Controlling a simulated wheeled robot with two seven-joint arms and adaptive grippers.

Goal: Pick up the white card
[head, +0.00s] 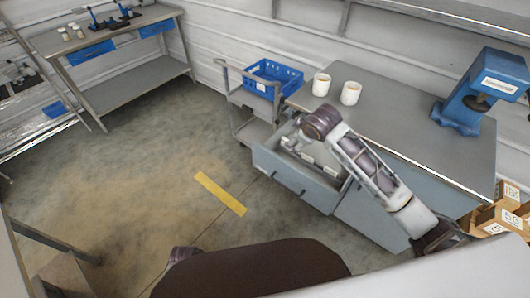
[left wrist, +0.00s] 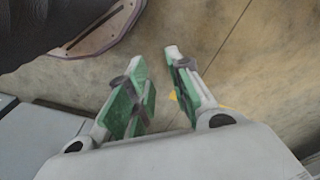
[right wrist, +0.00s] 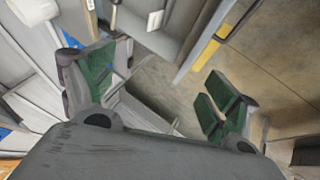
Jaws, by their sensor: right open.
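An open grey drawer (head: 293,176) stands out from the workbench in the head view. Small pale items (head: 307,158) lie in it, partly hidden by my right arm. I cannot tell whether one of them is the white card. My right gripper (right wrist: 160,92) is open and empty in the right wrist view. In the head view my right arm's end is over the drawer, its fingers mostly hidden. My left gripper (left wrist: 160,75) is open and empty above the floor in the left wrist view, away from the drawer.
The grey workbench (head: 400,112) carries two white cups (head: 336,88) and a blue press (head: 488,90). A blue crate (head: 272,78) sits on a cart left of it. Cardboard boxes (head: 505,210) stand at the right. Floor with a yellow strip (head: 220,194) is clear.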

